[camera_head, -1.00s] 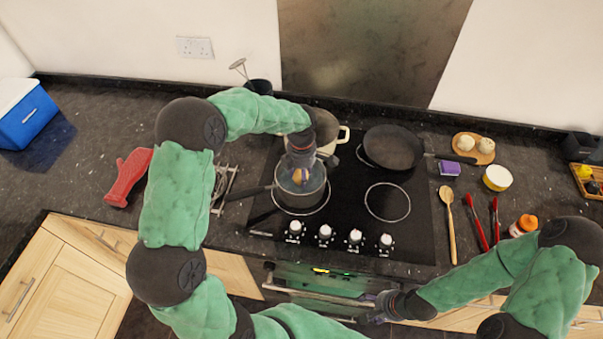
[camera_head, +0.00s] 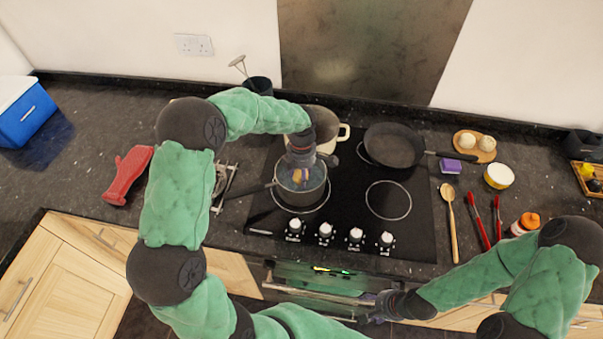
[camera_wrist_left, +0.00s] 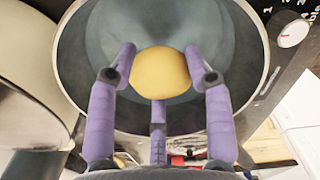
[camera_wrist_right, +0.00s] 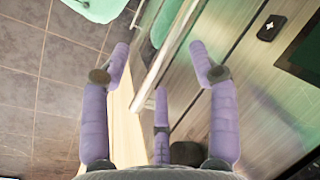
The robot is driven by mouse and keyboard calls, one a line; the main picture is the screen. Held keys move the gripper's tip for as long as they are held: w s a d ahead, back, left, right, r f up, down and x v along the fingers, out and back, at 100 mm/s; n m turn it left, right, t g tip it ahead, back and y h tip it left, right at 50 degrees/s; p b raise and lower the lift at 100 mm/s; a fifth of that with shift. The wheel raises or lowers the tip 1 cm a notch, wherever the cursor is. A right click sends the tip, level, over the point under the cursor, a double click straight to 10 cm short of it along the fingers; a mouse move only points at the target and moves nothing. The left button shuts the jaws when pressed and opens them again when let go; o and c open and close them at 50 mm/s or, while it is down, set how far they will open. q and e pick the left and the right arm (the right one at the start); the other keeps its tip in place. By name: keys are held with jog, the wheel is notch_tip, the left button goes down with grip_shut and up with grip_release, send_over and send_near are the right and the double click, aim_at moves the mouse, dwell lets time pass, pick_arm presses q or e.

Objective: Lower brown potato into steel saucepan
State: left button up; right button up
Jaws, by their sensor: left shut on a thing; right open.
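The steel saucepan (camera_head: 302,198) stands on the front left burner of the black hob, its handle pointing left. My left gripper (camera_head: 300,176) points down into the saucepan's mouth. It is shut on the brown potato (camera_wrist_left: 160,74), which looks yellowish-tan in the left wrist view. The potato is inside the outline of the saucepan rim (camera_wrist_left: 262,60); whether it touches the bottom I cannot tell. My right gripper (camera_head: 378,306) is open and empty in front of the oven door; its spread fingers show in the right wrist view (camera_wrist_right: 160,75).
A cream pot (camera_head: 326,146) stands close behind the saucepan, partly hidden by my left arm. A black frying pan (camera_head: 394,146) is at the back right. A wooden spoon (camera_head: 451,220) and red-handled tools (camera_head: 480,222) lie right of the hob.

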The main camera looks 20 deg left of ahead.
pick_arm(q)
jog(key=shift+f+b, duration=1.45)
jog(key=shift+f, duration=0.4)
dwell(1.1)
jog(key=o, duration=1.3)
jog(key=shift+c, duration=0.2)
jog(key=shift+r, duration=0.1)
notch_tip(320, 180, up, 12)
jog(key=shift+f, duration=0.1)
